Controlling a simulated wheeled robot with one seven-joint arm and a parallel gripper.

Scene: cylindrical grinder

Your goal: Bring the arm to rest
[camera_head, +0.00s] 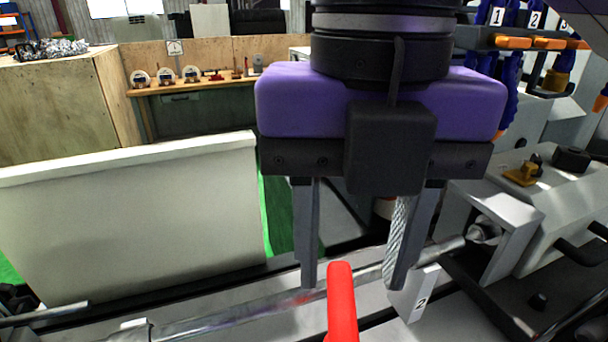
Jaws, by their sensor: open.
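My gripper (352,282) hangs at the centre right of the head view, pointing down. It has a purple body and two dark fingers that stand apart, with nothing held between them. A red bar (341,305) shows below and between the fingertips at the bottom edge; whether it touches them I cannot tell. Behind and below the fingers, a long metal shaft (245,310) runs across the grinder from lower left to a holder at the right. Part of the shaft is hidden behind the gripper.
A pale guard panel (130,215) stands at the left. A grey machine head (565,215) with a brass-coloured fitting is at the right. Blue hoses labelled with numbers (515,75) are at upper right. A wooden bench (200,86) with small gauges stands at the back.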

